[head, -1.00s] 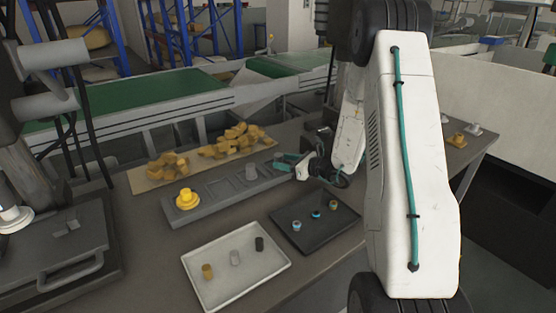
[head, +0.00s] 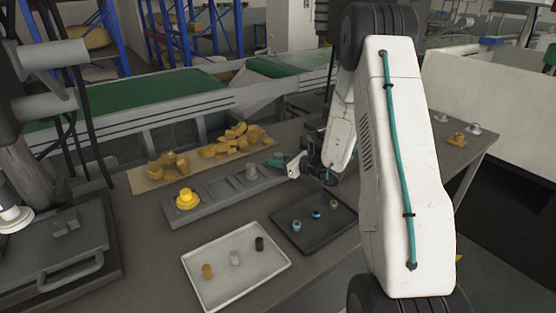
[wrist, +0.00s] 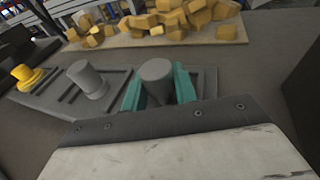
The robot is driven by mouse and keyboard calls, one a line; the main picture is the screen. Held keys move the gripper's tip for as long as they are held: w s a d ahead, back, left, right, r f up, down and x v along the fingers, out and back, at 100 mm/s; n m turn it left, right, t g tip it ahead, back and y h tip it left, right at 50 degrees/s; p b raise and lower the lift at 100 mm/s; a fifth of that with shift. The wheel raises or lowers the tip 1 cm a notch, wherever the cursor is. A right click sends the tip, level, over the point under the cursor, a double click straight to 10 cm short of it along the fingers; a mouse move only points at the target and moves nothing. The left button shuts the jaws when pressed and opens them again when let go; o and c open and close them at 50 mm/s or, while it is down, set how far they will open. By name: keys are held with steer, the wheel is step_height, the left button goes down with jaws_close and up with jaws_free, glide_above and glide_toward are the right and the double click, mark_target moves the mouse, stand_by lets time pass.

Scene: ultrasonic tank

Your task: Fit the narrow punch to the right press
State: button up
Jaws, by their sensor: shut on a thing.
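My gripper (wrist: 160,88), with teal fingers, is closed around a grey cylindrical punch (wrist: 157,72) at the right end of the grey rack (wrist: 208,82). I cannot tell whether this punch is lifted clear of the rack. In the head view my gripper (head: 279,162) is at the rack's far right end and its punch is hidden. A second grey punch (wrist: 88,80) stands in the rack to the left; it also shows in the head view (head: 251,173). A yellow flanged punch (head: 187,199) stands at the rack's left end. I cannot tell which press is the right one.
A press-like machine (head: 65,240) stands at the left edge. A white tray (head: 215,291) and a black tray (head: 290,240) with small parts lie in front of the rack. Yellow blocks (head: 235,140) lie behind it. More flanged pieces (head: 456,139) sit at the far right.

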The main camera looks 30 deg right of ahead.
mark_target(279, 154)
steer(key=shift+r, duration=1.5)
steer(key=s+r, duration=0.2)
steer(key=s, duration=1)
steer(key=shift+d, duration=0.2)
